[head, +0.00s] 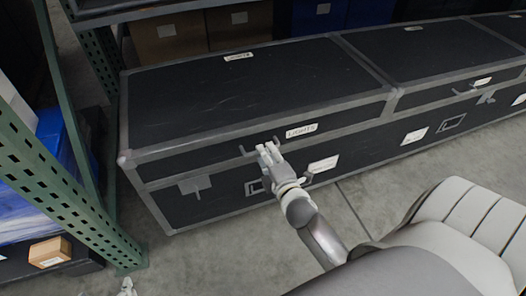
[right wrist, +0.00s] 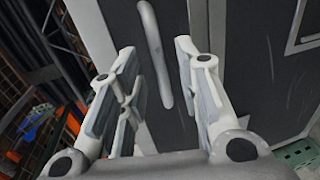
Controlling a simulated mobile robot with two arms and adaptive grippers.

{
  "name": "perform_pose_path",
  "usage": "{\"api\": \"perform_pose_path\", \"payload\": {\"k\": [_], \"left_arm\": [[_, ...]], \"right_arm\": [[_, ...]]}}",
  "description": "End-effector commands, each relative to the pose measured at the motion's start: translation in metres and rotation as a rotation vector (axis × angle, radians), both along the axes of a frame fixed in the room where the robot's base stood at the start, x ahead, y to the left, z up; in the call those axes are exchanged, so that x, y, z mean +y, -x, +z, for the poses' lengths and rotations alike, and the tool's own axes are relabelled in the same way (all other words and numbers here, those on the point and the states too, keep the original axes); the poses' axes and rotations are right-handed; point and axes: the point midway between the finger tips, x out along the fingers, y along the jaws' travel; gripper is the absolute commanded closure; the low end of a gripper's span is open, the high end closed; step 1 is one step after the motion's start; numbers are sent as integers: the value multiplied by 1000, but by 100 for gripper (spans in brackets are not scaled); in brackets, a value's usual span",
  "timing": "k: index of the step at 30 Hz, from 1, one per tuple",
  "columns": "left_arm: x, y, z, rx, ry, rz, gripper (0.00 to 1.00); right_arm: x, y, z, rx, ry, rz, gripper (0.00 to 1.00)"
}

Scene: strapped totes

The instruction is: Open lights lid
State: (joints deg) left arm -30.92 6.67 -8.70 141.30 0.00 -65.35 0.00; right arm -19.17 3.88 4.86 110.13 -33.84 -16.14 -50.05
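The black lights case has a closed lid (head: 230,85) with grey metal edges and white LIGHTS labels on its top and front. A grey handle (head: 243,151) sits on the lid's front, partly hidden by my right gripper (head: 267,153). In the right wrist view the fingers of my right gripper (right wrist: 157,50) are apart, with the handle bar (right wrist: 152,45) showing between them. I cannot tell whether they touch it. A small pale part of my left gripper (head: 127,287) shows at the bottom left edge of the head view, low near the floor; its fingers are unclear.
A second black case (head: 440,50) stands directly to the right. A green rack post (head: 60,185) stands close on the left, with a small cardboard box (head: 50,251) beyond it. Shelves with brown boxes (head: 168,38) are behind the case. Concrete floor is clear in front.

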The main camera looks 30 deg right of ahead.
Motion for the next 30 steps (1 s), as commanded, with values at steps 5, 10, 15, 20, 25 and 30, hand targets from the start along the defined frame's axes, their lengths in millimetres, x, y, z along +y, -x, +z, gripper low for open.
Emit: {"api": "perform_pose_path", "payload": {"k": [5,10,15,20,25,30], "left_arm": [[-7,-18,13,-107,24,-8,25],[-10,-26,20,-158,35,-11,25],[-10,-27,22,-166,37,-13,25],[-10,-27,22,-166,37,-13,25],[-10,-27,22,-165,36,-12,25],[-10,-27,22,-165,37,-11,25]], "right_arm": [[-5,-21,-5,-1,1,1,68],[-7,-30,-6,0,0,1,68],[-7,-31,-7,1,-1,1,68],[-7,-31,-7,1,-1,0,72],[-7,-31,-7,1,-1,0,94],[-7,-31,-7,1,-1,0,100]]}}
